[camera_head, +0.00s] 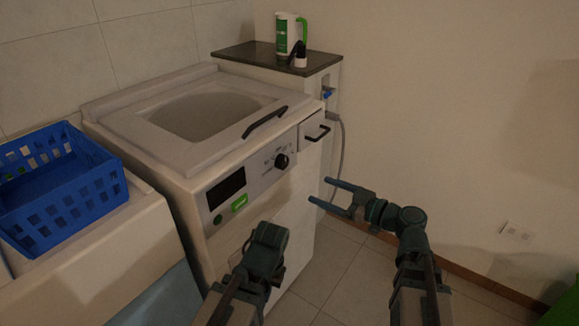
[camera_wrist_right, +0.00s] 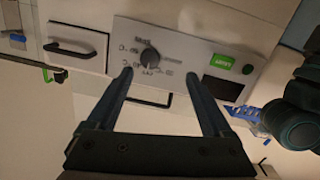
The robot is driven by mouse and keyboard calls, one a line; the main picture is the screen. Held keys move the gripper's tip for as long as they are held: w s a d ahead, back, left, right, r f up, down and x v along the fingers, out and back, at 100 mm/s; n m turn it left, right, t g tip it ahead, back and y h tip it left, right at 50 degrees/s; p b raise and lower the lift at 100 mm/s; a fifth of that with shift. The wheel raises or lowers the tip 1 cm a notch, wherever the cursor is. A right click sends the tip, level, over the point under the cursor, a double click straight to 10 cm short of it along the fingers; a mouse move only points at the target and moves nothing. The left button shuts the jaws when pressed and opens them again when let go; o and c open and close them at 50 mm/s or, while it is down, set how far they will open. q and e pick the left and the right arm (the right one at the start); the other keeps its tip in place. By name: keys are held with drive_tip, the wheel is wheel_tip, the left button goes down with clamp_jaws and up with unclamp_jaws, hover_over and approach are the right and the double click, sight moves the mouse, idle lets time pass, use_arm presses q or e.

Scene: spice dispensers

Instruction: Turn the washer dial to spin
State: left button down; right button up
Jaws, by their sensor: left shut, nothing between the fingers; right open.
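The white washer (camera_head: 190,160) stands against the tiled wall, with a slanted control panel on its front. The round black dial (camera_head: 282,161) sits on the right part of that panel. In the right wrist view the dial (camera_wrist_right: 150,58) shows near the top middle, with printed symbols around it; I cannot read its setting for sure. My right gripper (camera_head: 330,191) is open and empty, in front of the washer, below and right of the dial and apart from it. In the right wrist view its two fingers (camera_wrist_right: 158,74) point towards the panel. My left gripper (camera_head: 268,236) is shut and empty, low before the washer front.
A dark display (camera_head: 227,188) and a green button (camera_head: 239,203) are left of the dial. A drawer with a black handle (camera_head: 317,133) is to its right. A blue basket (camera_head: 60,185) stands at left. A shelf (camera_head: 270,57) holds a white-green bottle (camera_head: 287,35).

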sight(285, 163)
drive_tip(key=shift+t+y, duration=0.3)
drive_tip(key=shift+t, duration=0.2)
drive_tip(key=x, duration=0.4)
drive_tip(key=r+x, duration=0.1)
drive_tip(key=x, duration=0.8)
drive_tip(key=shift+w+d+r, duration=0.2)
drive_tip(key=shift+w+r, duration=0.2)
drive_tip(key=shift+w, duration=0.15)
clamp_jaws()
